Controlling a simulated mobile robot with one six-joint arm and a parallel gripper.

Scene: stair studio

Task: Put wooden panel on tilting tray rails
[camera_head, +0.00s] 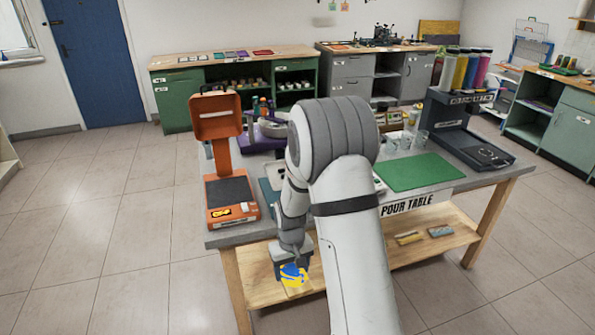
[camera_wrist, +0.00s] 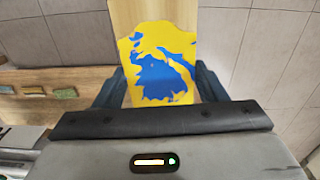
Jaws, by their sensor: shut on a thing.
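The wooden panel (camera_head: 294,281) is bare wood with yellow and blue paint on its face. My gripper (camera_head: 291,264) is shut on it, in front of the pour table's near edge and below its top. In the wrist view the panel (camera_wrist: 165,65) sits between the two fingers of my gripper (camera_wrist: 160,88), with bare wood at its far end. I cannot clearly make out the tilting tray rails. A purple-framed stand (camera_head: 258,141) with a pale top is partly hidden behind my arm.
The grey pour table (camera_head: 450,181) has a wooden lower shelf (camera_head: 385,262). On top are an orange device (camera_head: 232,190), a green mat (camera_head: 418,172), clear cups (camera_head: 405,141) and a dark bottle rack (camera_head: 461,112). Tiled floor (camera_head: 120,235) at left is clear.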

